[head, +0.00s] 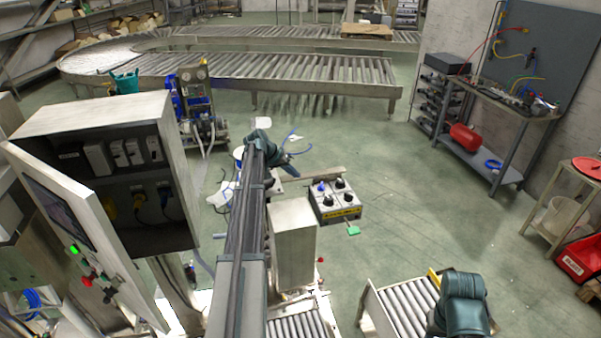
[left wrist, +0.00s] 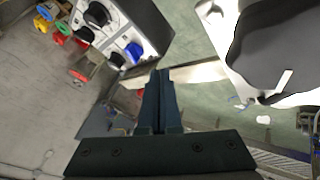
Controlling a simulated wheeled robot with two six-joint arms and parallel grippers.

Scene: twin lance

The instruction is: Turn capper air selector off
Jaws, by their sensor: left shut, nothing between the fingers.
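A light grey selector box (head: 336,214) with black knobs, one blue knob (head: 320,187) and a yellow front label stands right of my left arm in the head view. In the left wrist view the box's panel (left wrist: 118,38) fills the upper left, with black knobs (left wrist: 97,14) and the blue knob (left wrist: 133,51). I cannot read which knob is the capper air selector. My left gripper (left wrist: 160,80) is shut and empty. Its tips appear close to the blue knob in the picture; contact cannot be told. In the head view it is left of the box, partly hidden. My right gripper is not in view.
An open electrical cabinet (head: 90,120) stands at the left. A grey box-shaped post (head: 293,240) and short roller conveyors (head: 405,305) are in front.

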